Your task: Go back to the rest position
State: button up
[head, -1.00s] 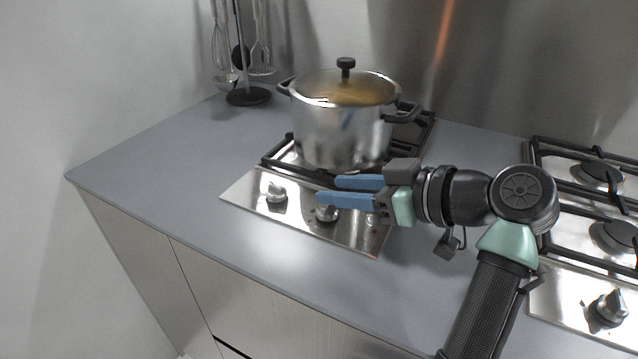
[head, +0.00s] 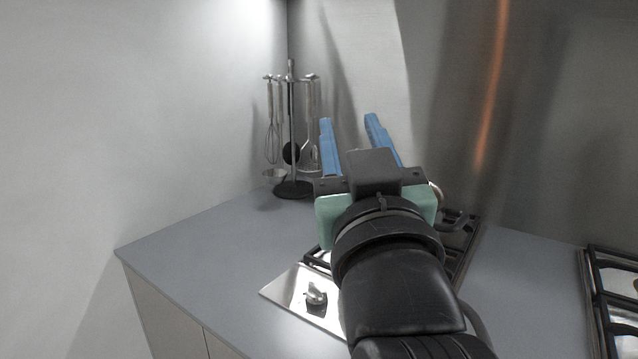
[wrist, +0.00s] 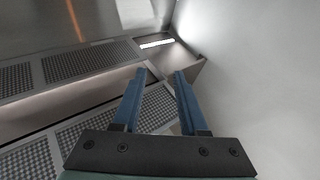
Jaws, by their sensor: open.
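My gripper (head: 350,122) is raised in front of the head camera, its two blue fingers pointing up and spread apart with nothing between them. In the wrist view the gripper (wrist: 158,75) is also open and empty.
A utensil stand (head: 293,188) with hanging tools is at the back corner. A hob knob (head: 315,294) shows left of my arm. A second hob (head: 612,290) is at the right. The left counter (head: 200,260) is clear. The wrist view shows overhead mesh filters (wrist: 85,65).

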jog(key=s+a+r+m+t+h+p, duration=0.1)
jog(key=s+a+r+t+p, duration=0.15)
jog(key=s+r, duration=0.4)
jog(key=s+a+r+m+t+h+p, duration=0.1)
jog(key=s+r+t, duration=0.2)
jog(key=s+r, duration=0.35)
notch_tip(320, 180, up, 17)
jog(key=p, duration=1.6)
jog(key=shift+w+p, duration=0.4)
